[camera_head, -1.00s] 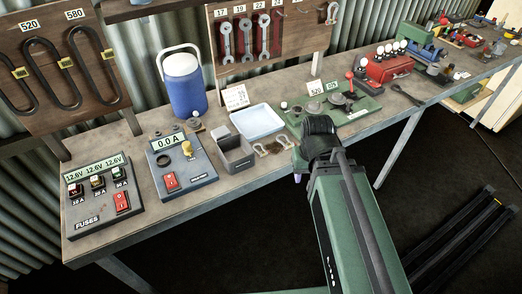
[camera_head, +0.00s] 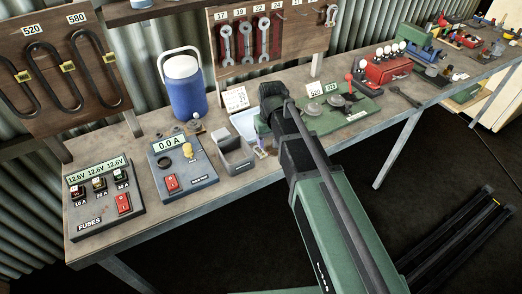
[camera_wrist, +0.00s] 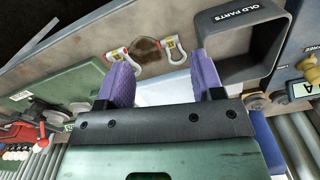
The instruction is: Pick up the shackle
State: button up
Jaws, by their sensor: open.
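In the head view my gripper (camera_head: 263,128) hangs over the bench by the white tray and mostly hides the shackles.
The grey OLD PARTS bin (camera_wrist: 237,12) stands close beside the right finger; it also shows in the head view (camera_head: 235,158). The white tray (camera_head: 243,122) is partly behind my gripper. A green board (camera_head: 338,115) with parts lies to the right, the ammeter box (camera_head: 185,170) to the left.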

jog(key=w+a+n, duration=0.2)
jog(key=w+a, duration=0.1)
jog(key=w, duration=0.5)
notch_tip(320, 180, down, 11)
jog(key=b, duration=1.1)
jog(key=shift+s, duration=0.15)
jog(key=shift+r, duration=0.25)
jog(key=c, duration=0.8)
jog(key=shift+r, duration=0.1)
notch_tip(320, 180, up, 20)
jog(key=p, duration=2)
